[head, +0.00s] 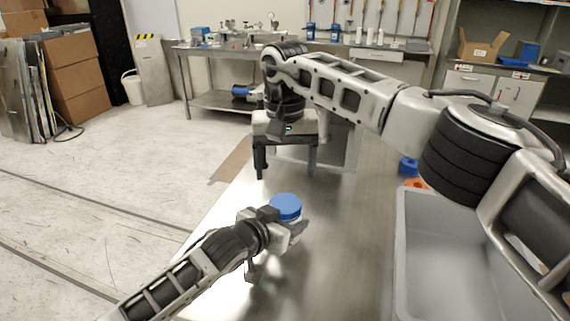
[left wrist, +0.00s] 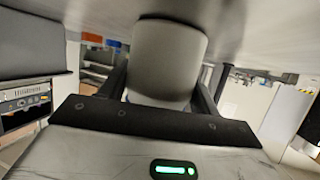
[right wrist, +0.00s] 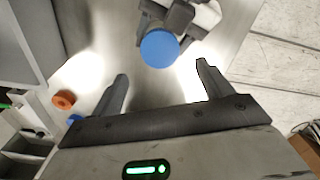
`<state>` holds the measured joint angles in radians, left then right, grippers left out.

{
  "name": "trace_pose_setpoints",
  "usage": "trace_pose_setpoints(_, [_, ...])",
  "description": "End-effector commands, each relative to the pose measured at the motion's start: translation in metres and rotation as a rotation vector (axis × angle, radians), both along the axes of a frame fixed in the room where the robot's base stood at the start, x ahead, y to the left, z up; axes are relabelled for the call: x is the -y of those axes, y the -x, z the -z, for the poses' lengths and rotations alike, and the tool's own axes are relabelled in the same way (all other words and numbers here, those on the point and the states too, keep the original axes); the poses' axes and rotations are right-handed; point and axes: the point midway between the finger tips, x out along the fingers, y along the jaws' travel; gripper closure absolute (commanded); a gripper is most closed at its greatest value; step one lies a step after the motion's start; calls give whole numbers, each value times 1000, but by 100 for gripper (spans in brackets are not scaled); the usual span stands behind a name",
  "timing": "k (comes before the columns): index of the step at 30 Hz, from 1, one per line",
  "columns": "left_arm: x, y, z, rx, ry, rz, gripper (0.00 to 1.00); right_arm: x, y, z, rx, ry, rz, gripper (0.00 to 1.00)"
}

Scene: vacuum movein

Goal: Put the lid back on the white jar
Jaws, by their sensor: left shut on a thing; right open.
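The white jar (head: 295,221) stands upright on the metal table, with the blue lid (head: 286,206) on its top. Whether the lid is fully seated cannot be told. My left gripper (head: 282,226) is shut on the jar's side; the jar's pale body (left wrist: 168,50) fills the space between its fingers in the left wrist view. My right gripper (head: 288,162) is open and empty, pointing down above the table beyond the jar. In the right wrist view the lid (right wrist: 159,48) lies ahead of the open fingers (right wrist: 162,75), apart from them.
A grey bin (head: 400,255) stands at the right of the table. A blue object (head: 408,166) and an orange ring-like object (head: 415,184) lie behind it. The table surface (head: 340,215) between jar and bin is clear. A workbench stands at the back.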

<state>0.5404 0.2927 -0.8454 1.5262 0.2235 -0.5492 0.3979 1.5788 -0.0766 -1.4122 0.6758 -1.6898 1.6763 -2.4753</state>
Motion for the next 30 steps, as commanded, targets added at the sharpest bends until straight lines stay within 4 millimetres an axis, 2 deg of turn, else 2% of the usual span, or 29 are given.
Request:
trace_pose_setpoints(5, [0, 0, 1, -2, 0, 0, 100, 0, 0, 12, -2, 0, 1, 21])
trace_pose_setpoints(12, [0, 0, 1, -2, 0, 0, 100, 0, 1, 50, -4, 0, 2, 21])
trace_pose_setpoints(18, [0, 0, 1, -2, 0, 0, 100, 0, 0, 73, -1, 0, 2, 21])
trace_pose_setpoints(22, [0, 0, 1, -2, 0, 0, 100, 0, 0, 80, -1, 0, 2, 21])
trace_pose_setpoints(30, [0, 0, 1, -2, 0, 0, 100, 0, 0, 81, 0, 0, 2, 21])
